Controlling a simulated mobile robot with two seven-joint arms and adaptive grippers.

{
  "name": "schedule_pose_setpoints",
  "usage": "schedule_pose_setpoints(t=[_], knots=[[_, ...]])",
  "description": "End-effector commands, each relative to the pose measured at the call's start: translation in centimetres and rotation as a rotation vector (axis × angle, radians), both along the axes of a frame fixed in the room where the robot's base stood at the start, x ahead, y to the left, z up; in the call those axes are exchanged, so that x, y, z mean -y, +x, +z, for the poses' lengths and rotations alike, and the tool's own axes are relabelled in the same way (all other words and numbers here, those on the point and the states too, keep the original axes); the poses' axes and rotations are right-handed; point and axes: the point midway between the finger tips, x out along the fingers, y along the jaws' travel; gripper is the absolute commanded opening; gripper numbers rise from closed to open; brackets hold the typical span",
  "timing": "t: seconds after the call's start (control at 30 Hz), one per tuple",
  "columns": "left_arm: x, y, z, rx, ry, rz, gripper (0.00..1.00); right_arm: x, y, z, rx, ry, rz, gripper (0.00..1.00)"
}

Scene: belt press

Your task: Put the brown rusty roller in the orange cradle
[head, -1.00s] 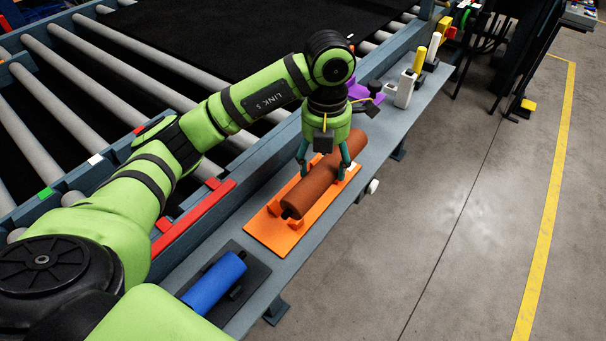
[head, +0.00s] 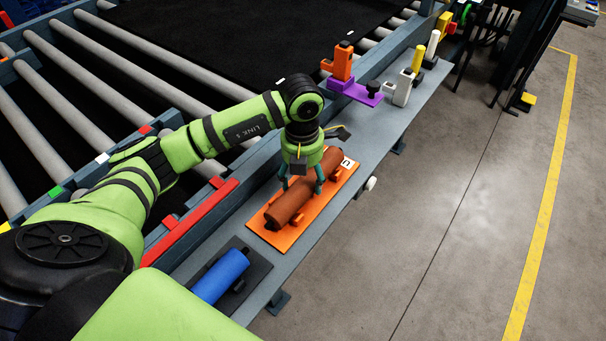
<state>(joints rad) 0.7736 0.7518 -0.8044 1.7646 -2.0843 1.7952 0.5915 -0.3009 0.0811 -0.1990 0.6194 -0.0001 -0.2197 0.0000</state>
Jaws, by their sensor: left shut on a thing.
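The brown rusty roller (head: 290,204) lies lengthwise over the orange cradle (head: 334,190) on the grey side shelf. It now looks low, between the cradle's upright supports, though I cannot tell whether it bears fully on them. My left gripper (head: 303,184) comes down from above and is shut on the roller near its middle. The fingers hide part of the roller and cradle. My right gripper is not in the picture.
A blue roller (head: 219,277) lies in a dark cradle at the near end of the shelf. A purple base (head: 355,91) with an orange block (head: 343,62) and a white block (head: 403,88) stand farther along. A red bar (head: 190,221) runs along the conveyor's edge.

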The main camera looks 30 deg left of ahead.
Motion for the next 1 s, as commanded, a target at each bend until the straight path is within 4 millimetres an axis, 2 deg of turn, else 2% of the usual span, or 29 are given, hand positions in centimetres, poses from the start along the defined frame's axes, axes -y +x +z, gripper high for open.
schedule_pose_setpoints(t=[0.13,0.17,0.2,0.67,0.77,1.0], knots=[[0.0,0.1,-0.2,0.005,-0.002,0.000,0.10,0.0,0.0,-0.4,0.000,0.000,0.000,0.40],[0.0,0.0,-0.3,0.000,0.000,0.000,0.80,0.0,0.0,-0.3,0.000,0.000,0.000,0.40],[0.0,0.0,-0.2,0.000,0.000,0.000,0.92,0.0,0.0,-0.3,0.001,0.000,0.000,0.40],[0.0,0.1,0.3,0.002,0.000,0.000,0.92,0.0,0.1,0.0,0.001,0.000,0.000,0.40],[0.0,0.2,1.5,0.006,-0.001,0.000,0.92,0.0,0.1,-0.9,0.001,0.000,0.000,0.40],[-0.1,0.2,6.9,0.010,-0.001,0.000,0.92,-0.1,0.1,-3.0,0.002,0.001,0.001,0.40]])
